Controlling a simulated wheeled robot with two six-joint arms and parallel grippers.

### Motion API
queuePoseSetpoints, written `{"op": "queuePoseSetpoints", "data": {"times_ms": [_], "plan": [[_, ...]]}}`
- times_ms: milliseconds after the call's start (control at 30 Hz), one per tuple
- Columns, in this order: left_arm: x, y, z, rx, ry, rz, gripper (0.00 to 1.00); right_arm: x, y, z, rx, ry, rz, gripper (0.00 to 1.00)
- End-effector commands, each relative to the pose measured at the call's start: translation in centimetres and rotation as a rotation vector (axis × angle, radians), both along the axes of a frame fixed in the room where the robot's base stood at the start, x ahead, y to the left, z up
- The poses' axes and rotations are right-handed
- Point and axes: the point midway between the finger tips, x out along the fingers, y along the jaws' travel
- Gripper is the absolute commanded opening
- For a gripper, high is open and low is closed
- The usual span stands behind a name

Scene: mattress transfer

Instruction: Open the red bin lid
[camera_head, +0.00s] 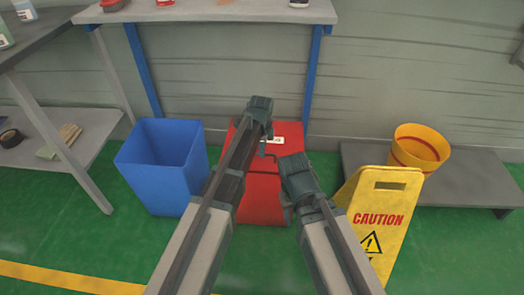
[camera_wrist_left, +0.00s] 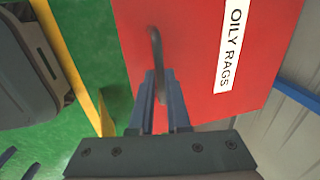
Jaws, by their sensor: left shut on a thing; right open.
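The red bin (camera_head: 262,203) stands on the floor between the blue bin and the yellow caution sign. Its red lid (camera_head: 290,155) carries a white label reading "OILY RAGS" (camera_wrist_left: 231,45) in the left wrist view. My left gripper (camera_head: 262,145) is over the lid. In the left wrist view its fingers (camera_wrist_left: 160,85) are shut on the lid's dark thin handle (camera_wrist_left: 156,42). My right gripper (camera_head: 297,175) is open and empty at the bin's right side; its fingers are mostly hidden. My arms cover part of the bin. I cannot tell whether the lid is raised.
A blue open bin (camera_head: 160,165) stands close on the left. A yellow caution sign (camera_head: 382,215) stands close on the right. A low grey bench (camera_head: 465,180) holds a yellow bucket (camera_head: 418,150). A grey table (camera_head: 225,12) with blue legs is behind the red bin.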

Motion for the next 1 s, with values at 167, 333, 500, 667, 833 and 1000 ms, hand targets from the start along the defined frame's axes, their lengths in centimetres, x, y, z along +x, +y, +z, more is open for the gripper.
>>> {"op": "queuePoseSetpoints", "data": {"times_ms": [167,333,500,667,833,1000], "plan": [[1.6,-0.1,3.8,-0.002,0.070,0.001,0.00,0.0,0.0,4.0,-0.002,0.001,-0.005,0.50],[3.0,-0.1,6.8,-0.002,0.075,0.000,0.00,-0.1,0.1,7.0,0.003,0.002,-0.007,0.50],[5.1,-0.1,9.5,-0.001,0.071,0.000,0.00,-0.1,0.1,9.7,0.007,0.004,-0.009,0.50],[6.9,0.0,11.3,-0.001,0.071,0.001,0.00,-0.1,0.2,11.5,0.009,0.004,-0.009,0.50],[8.4,0.0,12.5,0.000,0.071,0.001,0.00,-0.1,0.2,12.7,0.009,0.004,-0.009,0.50],[9.2,0.1,13.1,0.001,0.071,0.001,0.00,-0.1,0.2,13.3,0.009,0.004,-0.009,0.50]]}}
